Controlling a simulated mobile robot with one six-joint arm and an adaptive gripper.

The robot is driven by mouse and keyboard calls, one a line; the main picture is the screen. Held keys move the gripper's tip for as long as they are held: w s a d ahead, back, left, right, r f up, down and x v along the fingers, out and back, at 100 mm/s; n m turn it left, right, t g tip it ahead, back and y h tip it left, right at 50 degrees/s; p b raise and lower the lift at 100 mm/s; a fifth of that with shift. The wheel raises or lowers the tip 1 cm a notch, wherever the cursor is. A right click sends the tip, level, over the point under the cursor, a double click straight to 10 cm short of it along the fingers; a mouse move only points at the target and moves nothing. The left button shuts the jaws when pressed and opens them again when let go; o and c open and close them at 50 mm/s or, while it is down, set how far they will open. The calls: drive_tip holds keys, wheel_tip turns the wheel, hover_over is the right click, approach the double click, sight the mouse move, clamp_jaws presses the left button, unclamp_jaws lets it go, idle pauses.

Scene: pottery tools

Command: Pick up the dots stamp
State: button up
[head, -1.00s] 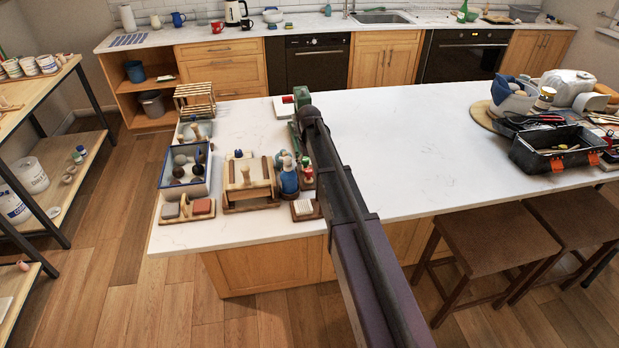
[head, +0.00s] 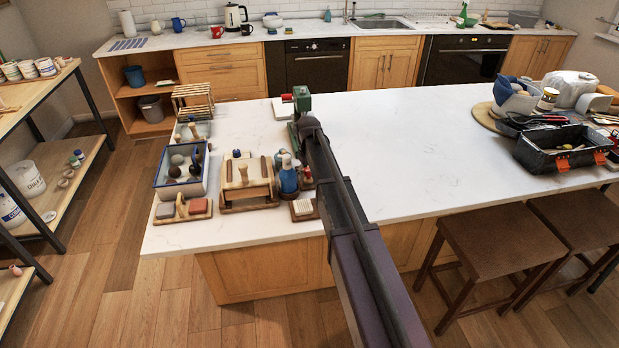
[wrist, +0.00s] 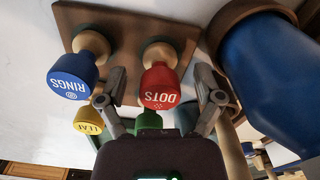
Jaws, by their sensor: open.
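The dots stamp (wrist: 160,88) has a red cap marked DOTS and a pale wooden handle. It stands on a wooden rack (wrist: 122,38) in the wrist view. My gripper (wrist: 162,82) is open, with one finger on each side of the red cap and a gap visible on both sides. The blue rings stamp (wrist: 73,78) stands to its left on the same rack. A yellow stamp (wrist: 88,121) and a green stamp (wrist: 148,121) are partly hidden by my gripper. In the head view my arm covers my gripper.
A large blue bottle-like object (wrist: 265,65) is close on the right of my gripper. In the head view a wooden tool holder (head: 248,190) and a blue-rimmed tray (head: 160,183) stand to the left.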

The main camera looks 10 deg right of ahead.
idle(0.3)
clamp_jaws()
drive_tip(key=shift+r, duration=0.1)
idle(0.4)
wheel_tip(320, 180, up, 10)
drive_tip(key=p, duration=1)
idle(0.6)
wheel_tip(320, 180, down, 4)
drive_tip(key=b, duration=0.3)
drive_tip(key=shift+r, duration=0.15)
